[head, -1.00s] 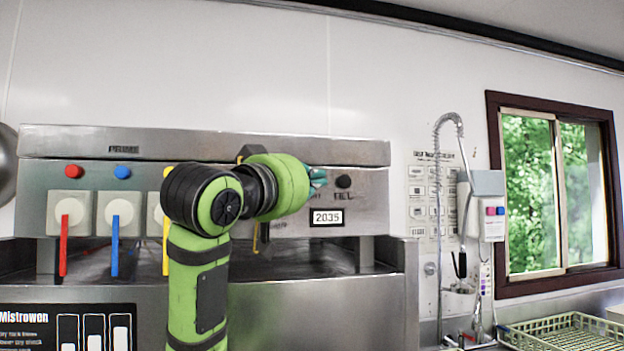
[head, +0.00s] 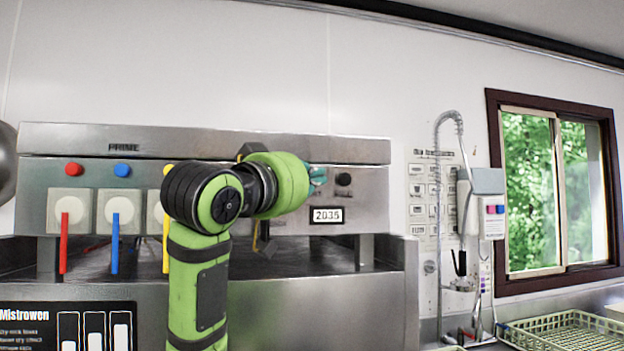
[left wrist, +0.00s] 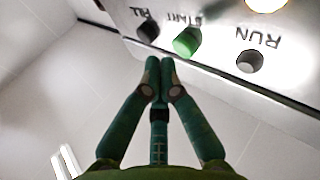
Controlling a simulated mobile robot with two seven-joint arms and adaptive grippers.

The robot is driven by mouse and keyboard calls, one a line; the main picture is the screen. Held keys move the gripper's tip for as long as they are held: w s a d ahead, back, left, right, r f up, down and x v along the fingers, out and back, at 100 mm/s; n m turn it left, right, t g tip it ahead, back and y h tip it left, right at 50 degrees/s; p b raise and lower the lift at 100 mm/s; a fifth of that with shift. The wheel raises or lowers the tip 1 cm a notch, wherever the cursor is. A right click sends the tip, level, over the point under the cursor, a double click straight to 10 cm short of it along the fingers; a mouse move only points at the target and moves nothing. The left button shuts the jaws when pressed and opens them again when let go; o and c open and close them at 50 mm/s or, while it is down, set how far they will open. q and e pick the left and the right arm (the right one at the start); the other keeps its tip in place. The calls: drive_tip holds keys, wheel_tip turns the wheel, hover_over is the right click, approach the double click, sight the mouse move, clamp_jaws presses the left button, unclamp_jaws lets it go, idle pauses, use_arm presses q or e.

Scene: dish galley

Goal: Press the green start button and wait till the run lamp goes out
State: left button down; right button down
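The green start button (left wrist: 187,41) stands out from the steel panel in the left wrist view, under the upside-down word START. The run lamp (left wrist: 250,61) beside it looks dark grey, with no glow. My left gripper (left wrist: 160,64) has its teal fingers together with nothing between them. Its tips appear just short of the green button in the picture; I cannot tell whether they touch it. In the head view the left gripper (head: 318,177) is at the panel, and it and its arm hide the start button and run lamp. My right gripper is not in view.
A black fill button (head: 343,180) is right of the gripper, above a 2035 display (head: 327,216). Red (head: 64,240), blue (head: 115,242) and yellow (head: 166,243) levers hang at the left. A spray hose (head: 438,200) and green rack (head: 562,332) are at the right.

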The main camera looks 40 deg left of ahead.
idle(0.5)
use_arm(q)
drive_tip(key=shift+w+a, duration=0.3)
drive_tip(key=shift+a, duration=0.05)
drive_tip(key=shift+w+a, duration=0.25)
drive_tip(key=shift+a, duration=0.05)
idle(0.8)
drive_tip(key=shift+d, duration=0.1)
drive_tip(key=shift+s+d, duration=0.5)
idle(0.4)
drive_tip(key=s+d, duration=0.3)
drive_tip(key=shift+s+d+b, duration=0.15)
drive_tip(key=shift+d+b, duration=0.25)
